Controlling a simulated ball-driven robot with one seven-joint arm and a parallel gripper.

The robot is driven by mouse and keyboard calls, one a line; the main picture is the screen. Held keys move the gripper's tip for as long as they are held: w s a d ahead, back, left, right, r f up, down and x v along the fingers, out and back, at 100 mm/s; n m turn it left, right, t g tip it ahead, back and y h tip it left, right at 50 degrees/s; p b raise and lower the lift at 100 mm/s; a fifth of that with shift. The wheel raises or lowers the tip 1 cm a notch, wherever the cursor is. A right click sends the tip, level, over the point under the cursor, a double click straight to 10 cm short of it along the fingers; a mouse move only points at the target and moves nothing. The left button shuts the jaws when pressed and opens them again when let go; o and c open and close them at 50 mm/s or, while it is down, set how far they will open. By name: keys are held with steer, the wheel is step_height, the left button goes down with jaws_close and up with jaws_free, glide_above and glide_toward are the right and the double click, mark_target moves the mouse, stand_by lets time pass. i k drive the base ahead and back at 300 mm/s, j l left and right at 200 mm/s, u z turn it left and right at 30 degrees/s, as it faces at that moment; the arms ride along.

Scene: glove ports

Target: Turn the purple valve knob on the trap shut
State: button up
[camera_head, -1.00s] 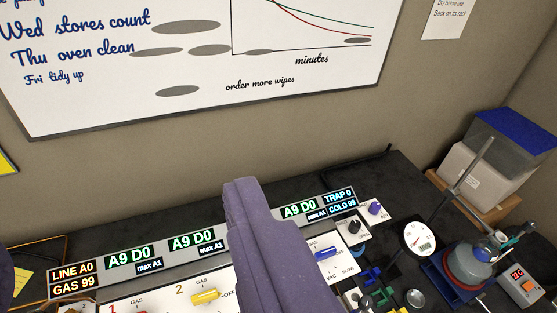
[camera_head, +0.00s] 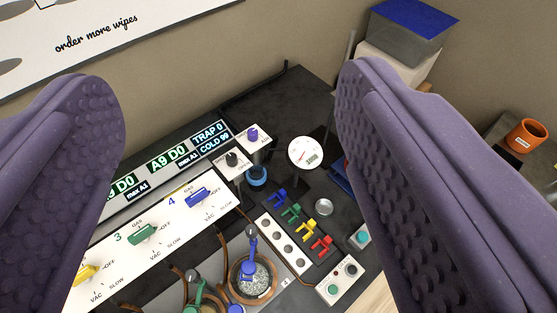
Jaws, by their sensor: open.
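The purple valve knob (camera_head: 253,134) sits on a small white plate at the right end of the panel row, in the upper middle of the view. A black knob (camera_head: 232,159) on its own white plate is just left of and below it. My gripper (camera_head: 215,115) is open, with one purple padded finger at the left and one at the right of the picture. The purple knob shows in the gap between the fingers, farther away on the bench, and neither finger touches it. The trap's body cannot be made out clearly.
A round white gauge (camera_head: 305,153) stands right of the knob. Displays (camera_head: 210,136) run behind the panel with green (camera_head: 142,234) and blue (camera_head: 197,197) valves. Colored clips (camera_head: 301,219), a flask (camera_head: 251,277) and a switch box (camera_head: 340,279) lie nearer. An orange cup (camera_head: 526,135) is far right.

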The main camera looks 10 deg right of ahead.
mark_target(252, 132)
steer(key=i+l+u, duration=0.4)
steer(key=i+l, duration=0.4)
